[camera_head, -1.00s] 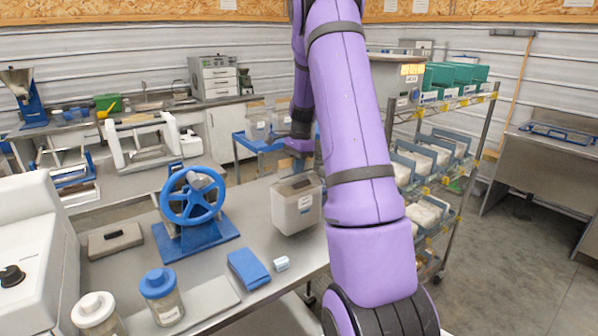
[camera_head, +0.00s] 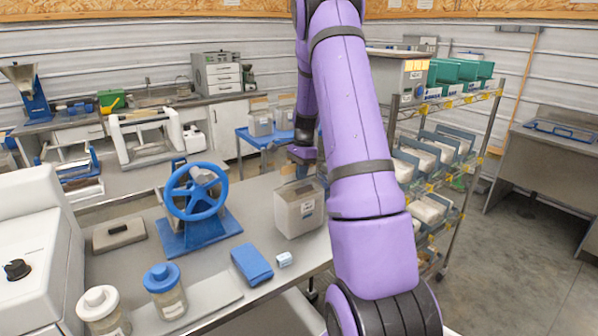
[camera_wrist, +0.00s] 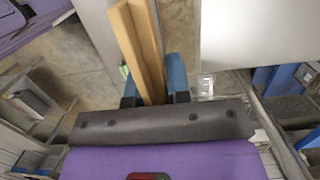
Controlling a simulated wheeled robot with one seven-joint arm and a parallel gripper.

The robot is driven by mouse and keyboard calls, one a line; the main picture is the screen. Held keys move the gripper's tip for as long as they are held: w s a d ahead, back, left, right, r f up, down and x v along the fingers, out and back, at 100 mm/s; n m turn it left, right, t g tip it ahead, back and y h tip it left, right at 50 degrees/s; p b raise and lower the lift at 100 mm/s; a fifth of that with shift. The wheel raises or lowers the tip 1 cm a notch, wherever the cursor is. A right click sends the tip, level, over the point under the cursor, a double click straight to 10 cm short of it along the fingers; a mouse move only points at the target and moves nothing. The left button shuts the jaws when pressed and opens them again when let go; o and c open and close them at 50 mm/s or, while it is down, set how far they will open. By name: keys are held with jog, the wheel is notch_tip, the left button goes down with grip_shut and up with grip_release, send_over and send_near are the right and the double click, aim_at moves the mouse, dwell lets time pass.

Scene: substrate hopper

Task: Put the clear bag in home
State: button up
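What I take to be the clear bag (camera_head: 298,210) is a greyish, box-like, see-through container with a white label, upright at the right side of the steel table in the head view. A tan strip rises at its top. My gripper (camera_head: 302,160) is just above it, partly hidden by my purple arm. In the wrist view, the blue fingertips of my gripper (camera_wrist: 154,90) close on both sides of a tan strip (camera_wrist: 143,45). I cannot tell whether the container's base touches the table. No place marked home can be made out.
A blue cart (camera_head: 262,138) behind holds similar containers. A wire rack (camera_head: 440,180) with bins stands to the right.

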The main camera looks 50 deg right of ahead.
jog(key=shift+o, duration=1.3)
jog(key=r, duration=0.3)
jog(key=d+r, duration=0.1)
jog(key=r, duration=0.7)
jog(key=shift+s+d, duration=0.15)
jog(key=shift+d, duration=0.2)
jog(key=s+a+r+n+t, duration=0.1)
jog(key=s+a+r+n, duration=0.2)
jog(key=a, duration=0.4)
jog(key=s+a+r+n+h, duration=0.1)
jog(key=s+a+r+n, duration=0.15)
jog(key=a+r, duration=0.4)
jog(key=s+a+r+n+t, duration=0.15)
jog(key=a+r+n, duration=0.25)
jog(key=a, duration=0.4)
jog(key=s+a+n+t, duration=0.2)
jog(key=s+a+n, duration=0.9)
jog(key=s+a, duration=0.4)
jog(key=s, duration=0.3)
jog(key=shift+s+a+f+h, duration=0.2)
jog(key=shift+a+f+h, duration=0.05)
jog(key=shift+f+h, duration=0.15)
